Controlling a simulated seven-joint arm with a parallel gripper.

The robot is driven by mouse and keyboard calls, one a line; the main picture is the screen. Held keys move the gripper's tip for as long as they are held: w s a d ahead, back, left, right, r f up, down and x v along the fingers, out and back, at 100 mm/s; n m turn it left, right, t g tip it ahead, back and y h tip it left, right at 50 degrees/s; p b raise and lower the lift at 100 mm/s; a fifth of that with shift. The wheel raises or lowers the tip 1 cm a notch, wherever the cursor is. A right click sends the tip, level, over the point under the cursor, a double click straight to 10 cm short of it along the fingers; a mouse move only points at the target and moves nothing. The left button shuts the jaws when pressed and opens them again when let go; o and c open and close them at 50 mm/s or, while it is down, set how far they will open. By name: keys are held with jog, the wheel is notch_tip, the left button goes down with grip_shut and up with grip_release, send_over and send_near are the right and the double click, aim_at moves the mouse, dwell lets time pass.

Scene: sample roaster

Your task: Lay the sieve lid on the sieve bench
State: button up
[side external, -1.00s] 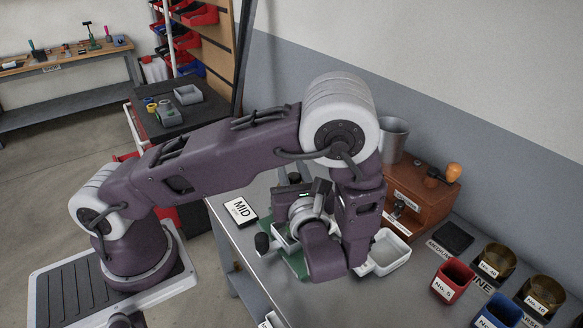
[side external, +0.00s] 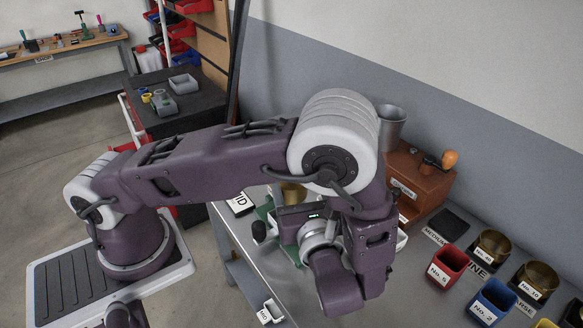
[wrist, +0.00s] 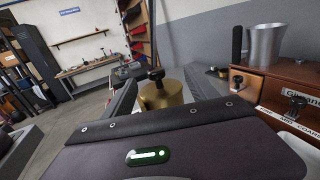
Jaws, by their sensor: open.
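A brass round piece with a black knob (wrist: 160,95) stands ahead in the wrist view, between my open fingers. It may be the sieve lid, alone or on a sieve; I cannot tell. My gripper (wrist: 163,76) is open, with a dark finger on either side of it; contact is not clear. In the side view a bit of brass (side external: 293,192) shows behind my wrist, which hides my fingertips. A green base (side external: 266,211) lies partly hidden beneath my wrist. I cannot make out which surface is the sieve bench.
Brass sieves (side external: 492,247) and (side external: 537,280), a red cup (side external: 446,267) and a blue cup (side external: 492,302) stand at the right. A wooden grinder box (side external: 425,185) and a metal cup (side external: 391,127) stand at the back.

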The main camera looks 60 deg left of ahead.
jog(key=o, duration=0.4)
jog(key=shift+o, duration=0.2)
jog(key=shift+r, duration=0.1)
